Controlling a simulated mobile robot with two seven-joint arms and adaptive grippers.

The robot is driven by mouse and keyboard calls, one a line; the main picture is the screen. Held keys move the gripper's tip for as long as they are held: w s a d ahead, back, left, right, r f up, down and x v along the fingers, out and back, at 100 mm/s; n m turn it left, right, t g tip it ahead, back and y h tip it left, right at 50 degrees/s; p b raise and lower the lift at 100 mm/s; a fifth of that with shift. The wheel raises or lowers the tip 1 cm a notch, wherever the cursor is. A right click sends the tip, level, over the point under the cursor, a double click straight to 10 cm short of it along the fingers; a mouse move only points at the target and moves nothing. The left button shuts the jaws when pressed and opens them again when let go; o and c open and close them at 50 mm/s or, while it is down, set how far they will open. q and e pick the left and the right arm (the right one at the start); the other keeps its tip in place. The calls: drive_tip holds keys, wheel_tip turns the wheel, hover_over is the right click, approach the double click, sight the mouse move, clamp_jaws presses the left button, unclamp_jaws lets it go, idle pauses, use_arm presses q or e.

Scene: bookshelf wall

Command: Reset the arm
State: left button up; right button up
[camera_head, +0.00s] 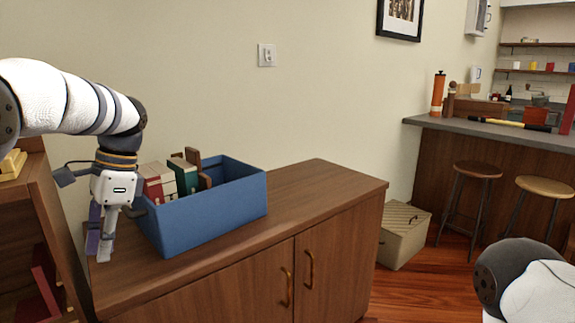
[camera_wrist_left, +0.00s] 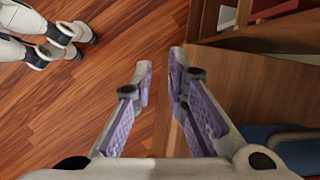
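My left arm comes in from the left in the head view, its gripper (camera_head: 102,245) pointing down beside the left end of the blue box (camera_head: 215,215), over the cabinet's left edge. In the left wrist view the two purple-padded fingers (camera_wrist_left: 160,75) stand apart with floor and the cabinet edge visible past them. Nothing is between them. Only a white and dark part of my right arm shows at the lower right of the head view; its gripper is out of view.
The blue box holds several books (camera_head: 160,184) and stands on the wooden cabinet (camera_head: 300,205), whose right part is clear. A bookshelf (camera_head: 35,205) stands close at the left. A lidded box (camera_head: 402,235) and stools (camera_head: 476,171) stand on the floor at the right.

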use_arm(q)
wheel_tip(320, 180, down, 16)
drive_tip(key=d, duration=0.2)
drive_tip(key=s+d+f+n+h, duration=0.2)
drive_tip(key=s+d+f, duration=0.1)
drive_tip(key=s+f, duration=0.75)
drive_tip(key=s+d+f+n, duration=0.3)
drive_tip(key=s+f, duration=0.6)
drive_tip(key=s, duration=0.2)
drive_tip(key=s+d+r+n+t+h, duration=0.1)
drive_tip(key=s+d+n, duration=0.1)
drive_tip(key=s, duration=1.3)
drive_tip(key=shift+s+r+n, duration=0.3)
drive_tip(key=shift+s+n, duration=0.05)
drive_tip(key=shift+n, duration=0.55)
drive_tip(key=shift+d, duration=0.1)
